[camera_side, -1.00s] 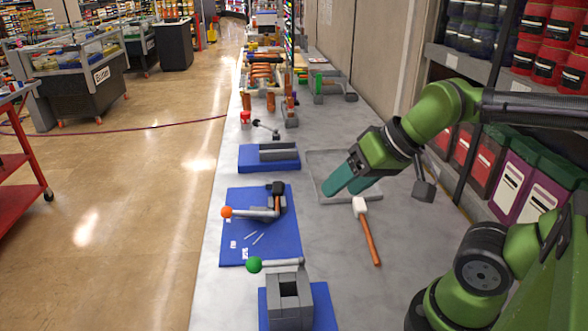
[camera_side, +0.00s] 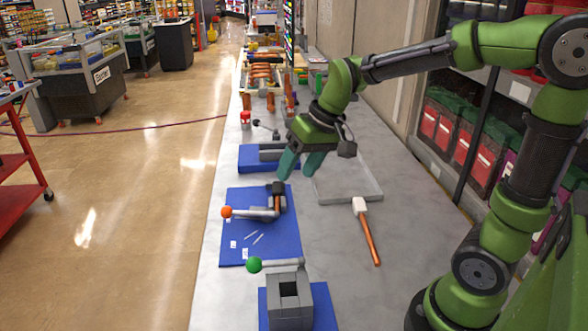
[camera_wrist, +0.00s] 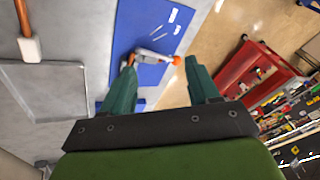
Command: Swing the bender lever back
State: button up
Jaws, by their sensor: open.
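A grey lever with an orange ball (camera_side: 227,212) lies low across a blue mat (camera_side: 233,255), its ball toward the left edge. Its grey bender body (camera_side: 268,209) sits at the lever's right end, with a black block (camera_side: 277,187) and a short copper-coloured piece (camera_side: 277,202) beside it. My gripper (camera_side: 299,168) is open and empty, above and behind the bender in the side view. In the wrist view, the orange ball (camera_wrist: 177,60) shows between the fingertips (camera_wrist: 161,68), apart from them. The bender body is partly hidden behind the left finger.
A green-ball lever (camera_side: 254,265) on a grey block stands nearer the camera. A grey tray (camera_side: 350,199) and a white-headed mallet (camera_side: 362,220) lie to the right. Another blue block (camera_side: 255,158) with a grey fixture stands behind. The bench's left edge is close to the orange ball.

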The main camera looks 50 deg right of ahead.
aim_at(229, 207)
jog(key=w+d+f+n+y, duration=0.15)
jog(key=w+n, duration=0.25)
jog(key=w, duration=0.4)
jog(key=w+f+n, duration=0.2)
jog(key=w+n, duration=0.2)
jog(key=w, duration=0.4)
jog(key=shift+g, duration=0.4)
jog(key=x, duration=1.6)
jog(key=shift+s+a, duration=0.1)
jog(key=shift+s, duration=0.05)
grip_shut()
